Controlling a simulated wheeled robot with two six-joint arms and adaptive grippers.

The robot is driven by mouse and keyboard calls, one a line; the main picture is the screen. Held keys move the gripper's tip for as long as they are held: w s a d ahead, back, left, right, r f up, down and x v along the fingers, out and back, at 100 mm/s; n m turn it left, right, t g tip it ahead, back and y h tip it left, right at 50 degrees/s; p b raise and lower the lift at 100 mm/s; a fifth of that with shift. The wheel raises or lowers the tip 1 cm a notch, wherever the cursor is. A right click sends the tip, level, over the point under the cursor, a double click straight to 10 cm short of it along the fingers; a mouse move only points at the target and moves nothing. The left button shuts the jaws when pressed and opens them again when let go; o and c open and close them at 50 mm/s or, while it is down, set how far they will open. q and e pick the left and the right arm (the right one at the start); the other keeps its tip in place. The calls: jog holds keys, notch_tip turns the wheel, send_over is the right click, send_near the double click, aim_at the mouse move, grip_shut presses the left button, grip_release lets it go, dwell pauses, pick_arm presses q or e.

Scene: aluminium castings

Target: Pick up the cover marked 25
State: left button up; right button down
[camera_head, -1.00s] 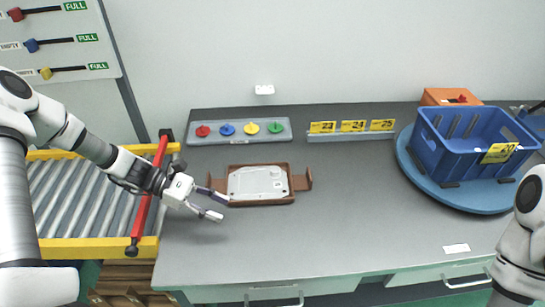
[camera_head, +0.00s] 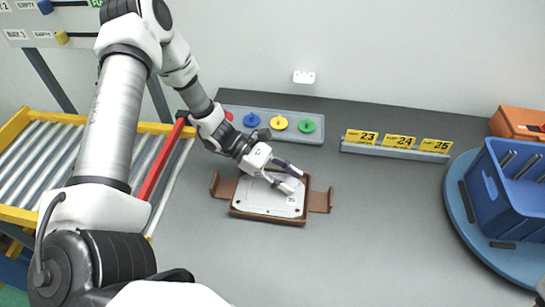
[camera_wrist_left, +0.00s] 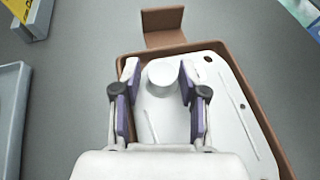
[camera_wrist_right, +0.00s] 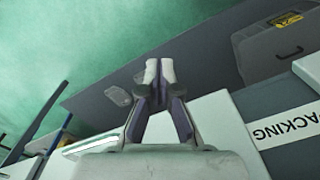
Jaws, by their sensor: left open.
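A pale grey cover (camera_head: 262,198) lies flat in a brown holder (camera_head: 320,201) on the grey table. Any number on it is too small to read. In the left wrist view the cover (camera_wrist_left: 226,90) has a raised round boss (camera_wrist_left: 161,72) and the brown holder (camera_wrist_left: 163,38) rims it. My left gripper (camera_head: 298,180) is over the cover. In its wrist view the open fingers (camera_wrist_left: 158,84) stand either side of the boss, with gaps visible; contact cannot be told. My right gripper (camera_wrist_right: 159,72) has its fingertips together and empty, away from the cover.
A rail (camera_head: 395,151) with yellow cards 23, 24 and 25 stands at the back. A tray with coloured knobs (camera_head: 279,123) is behind the holder. A blue crate (camera_head: 505,205) sits on a blue turntable (camera_head: 463,224) at right. A roller conveyor (camera_head: 75,150) is at left. The table's middle is clear.

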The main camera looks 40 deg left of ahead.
pick_arm(q)
jog(key=shift+d+f, duration=0.1)
jog(key=shift+d, duration=0.1)
jog(key=shift+s, duration=0.1)
jog(key=shift+c, duration=1)
jog(key=shift+a, duration=0.1)
grip_shut()
jog(key=shift+r, duration=0.2)
